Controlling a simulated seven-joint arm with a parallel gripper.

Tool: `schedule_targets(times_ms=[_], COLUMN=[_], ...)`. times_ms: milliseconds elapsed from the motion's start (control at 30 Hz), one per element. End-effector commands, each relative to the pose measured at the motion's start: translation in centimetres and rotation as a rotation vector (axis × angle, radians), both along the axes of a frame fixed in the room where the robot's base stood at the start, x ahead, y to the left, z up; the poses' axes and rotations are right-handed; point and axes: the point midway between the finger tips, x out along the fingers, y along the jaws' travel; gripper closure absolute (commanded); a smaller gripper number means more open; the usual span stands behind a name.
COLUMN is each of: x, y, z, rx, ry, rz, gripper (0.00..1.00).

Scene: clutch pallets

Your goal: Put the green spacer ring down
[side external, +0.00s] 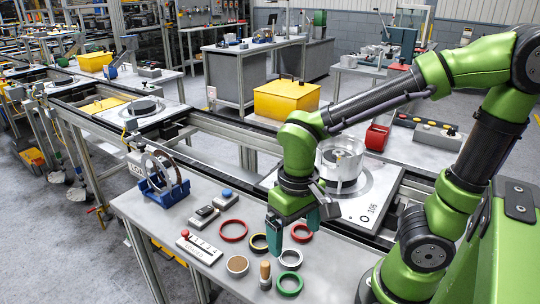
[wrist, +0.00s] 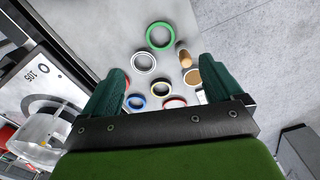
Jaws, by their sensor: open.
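The green spacer ring (side external: 289,293) lies flat on the grey table near its front edge. In the wrist view the green ring (wrist: 148,38) is at the top middle, beyond the fingertips, with nothing touching it. My gripper (side external: 294,236) is open and empty above the table, behind the green ring in the side view. In the wrist view the two dark green fingers of my gripper (wrist: 163,68) stand wide apart, with several other rings showing between them.
A silver ring (side external: 290,267) and a wooden peg (side external: 265,270) lie close to the green ring. A cork-faced disc (side external: 237,264), red ring (side external: 233,240), label plate (side external: 199,248) and blue stand (side external: 165,194) are left. A pallet (side external: 365,205) with a clear housing stands behind.

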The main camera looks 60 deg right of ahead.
Motion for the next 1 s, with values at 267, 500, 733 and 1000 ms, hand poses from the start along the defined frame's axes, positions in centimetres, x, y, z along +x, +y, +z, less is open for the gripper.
schedule_targets(times_ms=[267,500,733,1000], x=[-0.1,0.0,0.2,0.6], y=[0.0,0.0,-0.2,-0.4], z=[-6.2,-9.3,-10.9,-14.3], rx=[-0.001,0.001,0.001,0.001], ry=[0.007,0.001,0.003,0.002], rz=[0.002,0.002,0.001,0.001], gripper=[0.07,0.07,0.07,0.07])
